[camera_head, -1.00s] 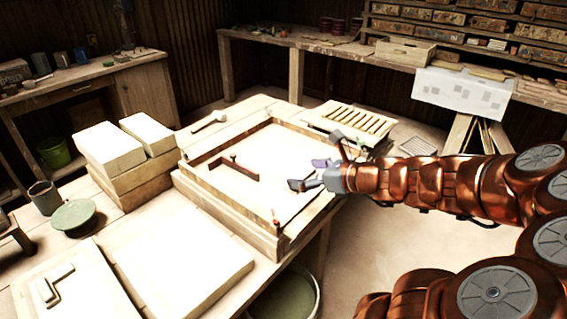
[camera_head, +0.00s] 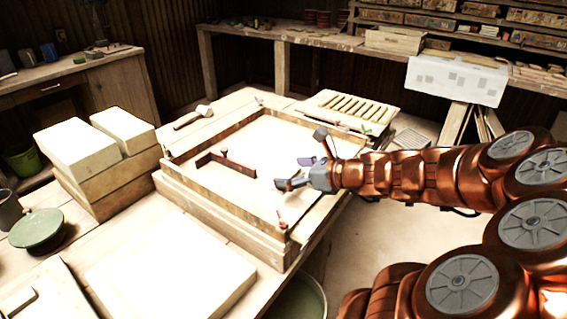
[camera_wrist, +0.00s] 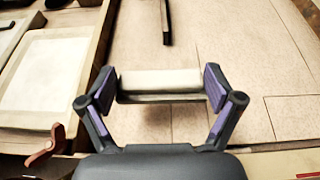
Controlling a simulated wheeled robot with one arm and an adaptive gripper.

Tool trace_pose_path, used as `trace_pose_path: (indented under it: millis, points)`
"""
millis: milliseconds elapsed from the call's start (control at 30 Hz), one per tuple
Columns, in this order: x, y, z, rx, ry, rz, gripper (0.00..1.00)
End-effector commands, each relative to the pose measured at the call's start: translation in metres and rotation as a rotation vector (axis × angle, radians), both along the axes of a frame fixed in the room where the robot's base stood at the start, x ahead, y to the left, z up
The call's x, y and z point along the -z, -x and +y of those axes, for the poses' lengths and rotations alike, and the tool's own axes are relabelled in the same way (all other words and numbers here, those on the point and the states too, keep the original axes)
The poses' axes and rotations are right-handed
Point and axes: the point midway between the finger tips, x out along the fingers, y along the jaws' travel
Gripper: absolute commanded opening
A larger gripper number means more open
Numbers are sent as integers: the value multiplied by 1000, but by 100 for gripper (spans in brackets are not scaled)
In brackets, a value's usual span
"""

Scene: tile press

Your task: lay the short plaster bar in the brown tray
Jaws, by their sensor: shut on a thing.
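My gripper (camera_wrist: 160,92) is shut on a short pale plaster bar (camera_wrist: 160,84), one purple-padded finger at each end. The bar lies crosswise between the fingertips and casts a shadow on the pale surface below. In the head view my gripper (camera_head: 290,172) is over the near right part of a large brown wooden frame (camera_head: 222,212) with a pale floor; the bar is hard to make out there. I cannot tell which thing is the brown tray; a shallow wooden box (camera_head: 394,41) stands on the back bench.
A dark red L-shaped strip (camera_head: 233,167) stands inside the frame, left of my gripper. A small red clamp (camera_head: 281,222) is on the near rim. White blocks (camera_head: 78,147) and a pale slab (camera_head: 170,270) lie left and in front. A slatted rack (camera_head: 350,108) lies beyond.

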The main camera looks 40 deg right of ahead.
Motion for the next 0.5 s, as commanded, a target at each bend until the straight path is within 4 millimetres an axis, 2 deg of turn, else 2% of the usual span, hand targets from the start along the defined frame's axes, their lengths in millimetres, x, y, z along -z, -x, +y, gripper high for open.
trace_pose_path:
  millis: [500]
  points:
    - [7,-69,-43,-4,1,1,54]
